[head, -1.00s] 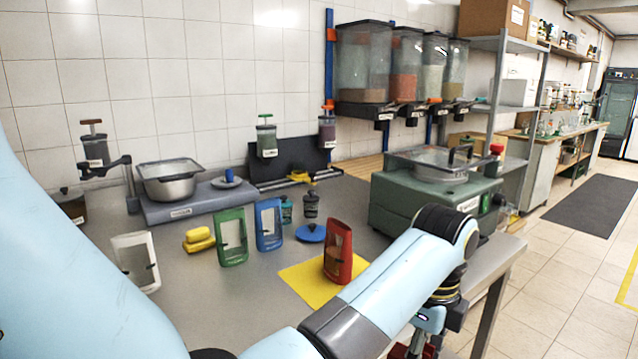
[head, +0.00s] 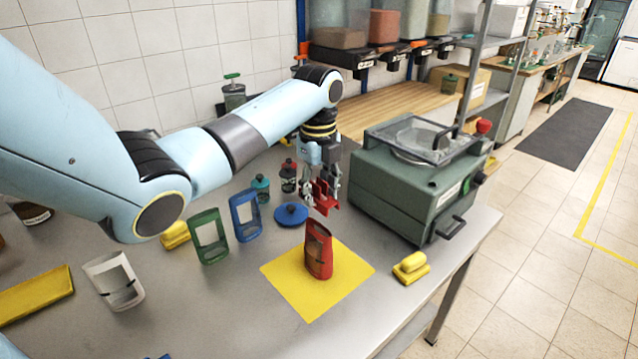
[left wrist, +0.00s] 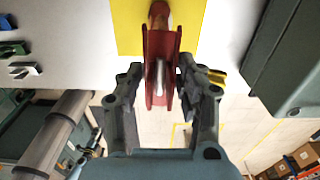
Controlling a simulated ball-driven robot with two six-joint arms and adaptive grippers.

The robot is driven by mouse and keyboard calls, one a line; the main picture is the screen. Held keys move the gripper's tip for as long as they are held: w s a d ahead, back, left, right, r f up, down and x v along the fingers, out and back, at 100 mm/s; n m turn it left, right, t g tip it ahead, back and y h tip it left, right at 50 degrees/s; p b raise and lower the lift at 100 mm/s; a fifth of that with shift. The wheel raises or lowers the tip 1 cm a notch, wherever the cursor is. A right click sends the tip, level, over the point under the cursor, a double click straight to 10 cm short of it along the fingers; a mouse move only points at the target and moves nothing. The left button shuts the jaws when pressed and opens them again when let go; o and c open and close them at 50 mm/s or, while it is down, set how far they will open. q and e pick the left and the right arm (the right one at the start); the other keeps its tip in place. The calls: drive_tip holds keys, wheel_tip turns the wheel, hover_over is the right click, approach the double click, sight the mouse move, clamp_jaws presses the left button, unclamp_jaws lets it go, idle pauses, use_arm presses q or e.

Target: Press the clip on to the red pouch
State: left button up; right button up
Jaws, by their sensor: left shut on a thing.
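The red pouch (head: 319,252) stands upright on the yellow mat (head: 345,284), its windowed face towards the front left. My left gripper (head: 322,188) points down and is shut on the red clip (head: 325,204). It holds the clip above and slightly behind the pouch's top, apart from it as far as the head view shows. In the left wrist view the clip (left wrist: 151,75) sits between the two fingers (left wrist: 160,85), and the pouch top (left wrist: 159,14) shows just beyond it over the yellow mat (left wrist: 128,28). My right gripper is not in view.
Green (head: 208,238), blue (head: 245,216) and white (head: 113,280) pouches stand left of the mat. A blue round lid (head: 291,214) lies behind it. A green machine (head: 400,190) stands close on the right, with a yellow block (head: 411,268) before it.

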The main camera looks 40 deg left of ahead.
sight(318, 227)
use_arm(q)
drive_tip(key=shift+f+b, duration=2)
drive_tip(key=shift+b, duration=0.1)
drive_tip(key=shift+f+b, duration=0.5)
drive_tip(key=shift+f, duration=0.65)
drive_tip(key=shift+r+p, duration=0.1)
drive_tip(key=shift+p, duration=0.2)
drive_tip(key=shift+p, duration=0.45)
drive_tip(key=shift+f, duration=1.05)
